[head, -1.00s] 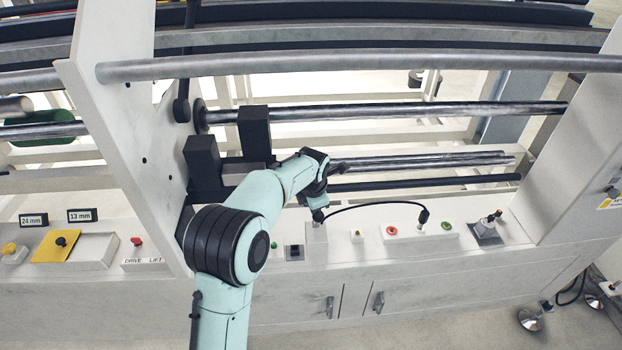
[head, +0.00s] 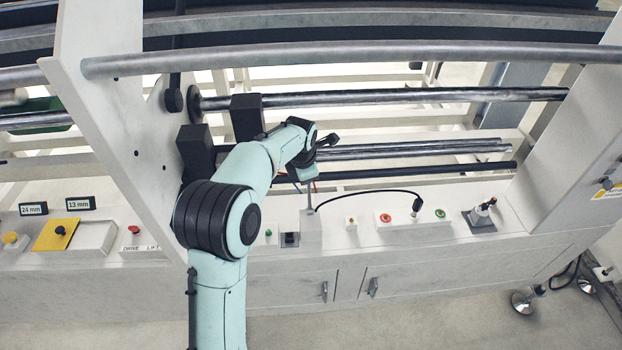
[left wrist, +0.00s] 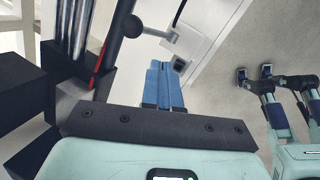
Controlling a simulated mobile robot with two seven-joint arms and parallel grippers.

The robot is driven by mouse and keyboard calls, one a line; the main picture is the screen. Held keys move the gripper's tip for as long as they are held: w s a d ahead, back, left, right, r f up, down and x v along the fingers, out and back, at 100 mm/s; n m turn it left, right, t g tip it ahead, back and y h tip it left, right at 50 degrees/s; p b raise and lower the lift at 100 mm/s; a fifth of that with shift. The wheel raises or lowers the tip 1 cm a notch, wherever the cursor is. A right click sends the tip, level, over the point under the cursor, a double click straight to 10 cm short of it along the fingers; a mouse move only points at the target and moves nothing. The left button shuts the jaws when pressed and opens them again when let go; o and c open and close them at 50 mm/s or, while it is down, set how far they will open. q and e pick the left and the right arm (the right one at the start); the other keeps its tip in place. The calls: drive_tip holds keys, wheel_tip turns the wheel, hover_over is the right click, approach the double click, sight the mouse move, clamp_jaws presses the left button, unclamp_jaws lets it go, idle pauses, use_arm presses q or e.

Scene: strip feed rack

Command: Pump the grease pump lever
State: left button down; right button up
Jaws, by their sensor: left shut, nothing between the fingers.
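The grease pump appears to be the small white box (head: 311,236) with a black hose, on the ledge in the head view. Its grey lever rod (head: 310,196) stands up from the box, its upper end hidden behind my wrist. In the left wrist view a grey rod (left wrist: 155,33) with a black ball knob (left wrist: 131,26) juts out beyond my fingers. My left gripper (left wrist: 172,68) is shut and empty, its blue fingers just short of the rod, with a visible gap in that picture. In the head view the fingers are mostly hidden. My right gripper is not in view.
Black blocks (head: 246,118) and long rollers (head: 420,97) lie close behind my wrist. A black switch (head: 290,240), a red button (head: 386,218) and a joystick-like lever (head: 483,212) stand on the ledge. Open floor (head: 420,320) lies in front.

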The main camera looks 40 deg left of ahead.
use_arm(q)
drive_tip(key=s+d+r, duration=0.2)
drive_tip(key=s+r, duration=0.2)
drive_tip(key=r, duration=0.3)
drive_tip(key=shift+d, duration=0.4)
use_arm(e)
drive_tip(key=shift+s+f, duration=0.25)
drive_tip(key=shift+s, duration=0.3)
use_arm(q)
drive_tip(key=shift+r, duration=0.1)
